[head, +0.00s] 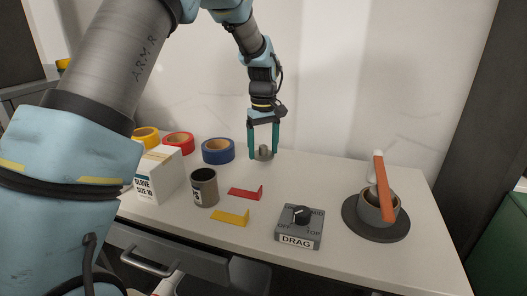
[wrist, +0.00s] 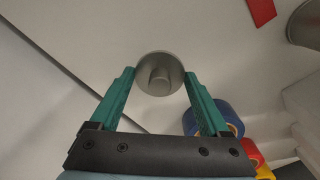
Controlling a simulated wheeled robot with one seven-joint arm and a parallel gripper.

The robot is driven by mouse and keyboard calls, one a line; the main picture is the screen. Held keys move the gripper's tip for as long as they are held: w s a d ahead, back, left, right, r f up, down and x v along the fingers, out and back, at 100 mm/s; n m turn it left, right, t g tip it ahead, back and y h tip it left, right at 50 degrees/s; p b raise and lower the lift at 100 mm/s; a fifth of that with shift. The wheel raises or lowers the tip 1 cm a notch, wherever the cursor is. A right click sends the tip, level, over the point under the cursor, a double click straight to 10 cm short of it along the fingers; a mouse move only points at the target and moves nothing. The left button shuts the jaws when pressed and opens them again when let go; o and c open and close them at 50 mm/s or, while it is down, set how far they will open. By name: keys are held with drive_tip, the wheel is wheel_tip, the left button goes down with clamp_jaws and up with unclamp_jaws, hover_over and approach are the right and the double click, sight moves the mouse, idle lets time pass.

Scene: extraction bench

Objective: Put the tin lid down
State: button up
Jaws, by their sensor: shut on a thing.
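The tin lid (head: 264,156) is a small round grey disc with a knob in its middle. My gripper (head: 263,150) is shut on it, over the back part of the bench. In the wrist view the lid (wrist: 160,59) sits between the two green fingertips, gripped at its rim on both sides. I cannot tell whether the lid touches the bench top or hangs just above it. An open dark grey tin (head: 204,190) with a label stands nearer the front, left of the gripper.
Blue (head: 218,151), red (head: 178,144) and yellow (head: 147,137) tape rolls and a glove box (head: 158,176) stand left. Red (head: 245,193) and yellow (head: 231,217) pieces, a DRAG dial box (head: 299,228) and a pot (head: 370,206) on a dark disc (head: 376,233) lie forward. Bench right of the lid is clear.

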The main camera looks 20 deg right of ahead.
sight(263, 147)
drive_tip(key=shift+f, duration=0.9)
drive_tip(key=shift+f, duration=0.1)
drive_tip(key=o, duration=1.2)
drive_tip(key=shift+c, duration=0.2)
wheel_tip(263, 147, up, 12)
drive_tip(key=shift+r+b, duration=0.1)
drive_tip(key=shift+b, duration=0.8)
